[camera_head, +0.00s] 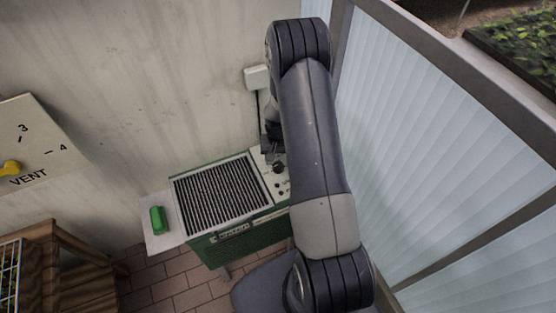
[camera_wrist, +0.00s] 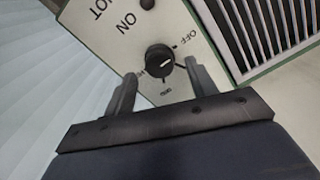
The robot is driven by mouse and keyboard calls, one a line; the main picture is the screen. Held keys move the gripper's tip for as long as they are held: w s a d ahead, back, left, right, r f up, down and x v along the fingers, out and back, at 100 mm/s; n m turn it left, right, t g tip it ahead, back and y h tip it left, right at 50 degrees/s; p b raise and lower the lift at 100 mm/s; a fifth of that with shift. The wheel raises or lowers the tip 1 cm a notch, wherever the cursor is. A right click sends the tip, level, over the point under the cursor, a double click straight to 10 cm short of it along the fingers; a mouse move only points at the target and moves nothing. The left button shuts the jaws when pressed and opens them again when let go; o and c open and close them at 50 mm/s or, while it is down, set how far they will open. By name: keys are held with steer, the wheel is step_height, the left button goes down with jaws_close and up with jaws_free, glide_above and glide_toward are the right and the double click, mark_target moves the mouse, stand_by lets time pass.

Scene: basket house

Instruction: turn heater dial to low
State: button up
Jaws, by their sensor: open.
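The heater (camera_head: 235,240) is a green box with a black grille on top and a pale control panel at its right end. Its black round dial (camera_wrist: 160,58) shows in the wrist view on the white panel (camera_wrist: 105,22). The dial's white mark points right and slightly up, toward the side of the OFF label. Other small labels sit left of and below the dial, too small to read surely. My gripper (camera_wrist: 160,70) is open, with one finger on each side of the dial. I cannot tell whether the fingers touch it. In the head view my arm partly hides the panel.
A side shelf with a green object (camera_head: 158,220) is at the heater's left. A vent sign with a yellow knob (camera_head: 11,167) is on the left. A wooden rack (camera_head: 75,270) stands lower left. A frosted glass wall (camera_head: 420,130) is close on the right.

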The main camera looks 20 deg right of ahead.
mark_target(278, 167)
steer(key=shift+f, duration=1.1)
steer(key=c, duration=1)
